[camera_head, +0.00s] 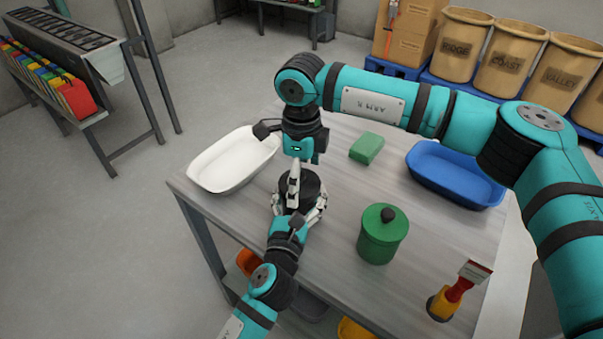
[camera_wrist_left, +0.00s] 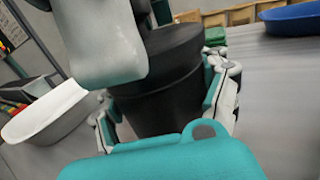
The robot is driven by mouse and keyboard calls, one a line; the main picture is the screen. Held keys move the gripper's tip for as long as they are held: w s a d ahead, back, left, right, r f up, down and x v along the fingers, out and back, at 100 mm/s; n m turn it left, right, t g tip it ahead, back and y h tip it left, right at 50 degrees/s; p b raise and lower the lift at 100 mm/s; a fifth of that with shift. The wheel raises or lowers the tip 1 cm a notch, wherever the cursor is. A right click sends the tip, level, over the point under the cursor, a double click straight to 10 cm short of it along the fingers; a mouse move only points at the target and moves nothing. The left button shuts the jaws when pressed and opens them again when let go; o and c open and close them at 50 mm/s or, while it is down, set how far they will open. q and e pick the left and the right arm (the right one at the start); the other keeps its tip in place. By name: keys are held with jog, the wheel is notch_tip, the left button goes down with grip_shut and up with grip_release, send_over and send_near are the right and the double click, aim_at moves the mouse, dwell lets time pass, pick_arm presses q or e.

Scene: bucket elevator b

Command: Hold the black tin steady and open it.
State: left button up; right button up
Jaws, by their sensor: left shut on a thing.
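The black tin (camera_head: 314,188) stands on the table. In the left wrist view the tin (camera_wrist_left: 158,108) looks upright, with a wider black lid (camera_wrist_left: 180,48) on its top. My left gripper (camera_head: 299,203) is shut on the tin's body, one finger on each side, and its fingers also show in the left wrist view (camera_wrist_left: 165,110). My right gripper (camera_head: 293,184) comes down from above over the lid. Its fingers are seen edge-on and hide part of the lid, so I cannot tell their opening or whether they touch it.
A green lidded tin (camera_head: 380,240) stands to the right of the black tin. The front middle is clear.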

aim_at(302, 174)
jog(key=c, duration=1.1)
jog(key=shift+c, duration=0.2)
jog(key=shift+r, duration=0.3)
jog(key=shift+r, duration=0.9)
jog(key=shift+r, duration=2)
pick_arm(q)
jog(key=o, duration=1.8)
jog(key=shift+c, duration=0.2)
